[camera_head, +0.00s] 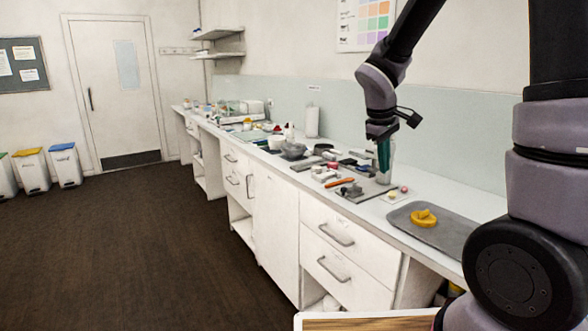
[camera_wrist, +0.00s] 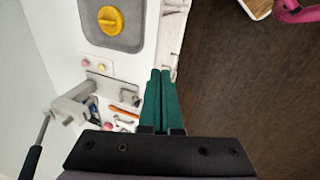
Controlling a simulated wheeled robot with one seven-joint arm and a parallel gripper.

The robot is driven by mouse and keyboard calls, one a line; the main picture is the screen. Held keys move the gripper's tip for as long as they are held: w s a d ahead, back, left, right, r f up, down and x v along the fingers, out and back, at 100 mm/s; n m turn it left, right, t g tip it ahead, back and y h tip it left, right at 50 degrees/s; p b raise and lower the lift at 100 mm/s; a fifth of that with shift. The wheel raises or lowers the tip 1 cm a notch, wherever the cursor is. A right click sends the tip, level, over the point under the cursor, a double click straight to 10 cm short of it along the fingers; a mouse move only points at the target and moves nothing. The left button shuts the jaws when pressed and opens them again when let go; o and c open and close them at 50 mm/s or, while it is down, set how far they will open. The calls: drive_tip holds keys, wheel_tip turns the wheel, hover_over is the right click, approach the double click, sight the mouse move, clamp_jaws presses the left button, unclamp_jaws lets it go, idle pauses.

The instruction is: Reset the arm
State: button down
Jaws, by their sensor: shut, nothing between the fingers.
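My gripper (camera_head: 383,157) hangs from the arm with its green fingers pointing down, above the worktop in the head view. In the wrist view my gripper (camera_wrist: 160,76) is shut, the two green fingers side by side with nothing between them. Its fingertips show against the worktop's front edge and the dark floor. The arm is bent, coming down from the top of the head view.
A grey tray (camera_head: 454,231) with a yellow piece (camera_head: 424,218) lies on the long white worktop (camera_head: 420,196). Tools and small items crowd the worktop further left. Drawers (camera_head: 340,236) stand below. The dark floor (camera_head: 130,240) at left is clear; bins (camera_head: 65,166) stand by the door.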

drive_tip(key=s+d+r+m+t+y, duration=0.1)
drive_tip(key=s+r+m+t+y, duration=0.3)
drive_tip(key=s+r+m, duration=0.7)
drive_tip(key=s+r, duration=0.5)
drive_tip(key=s, duration=0.1)
drive_tip(key=shift+d+t+y, duration=0.25)
drive_tip(key=shift+t+y, duration=0.05)
drive_tip(key=shift+r, duration=0.1)
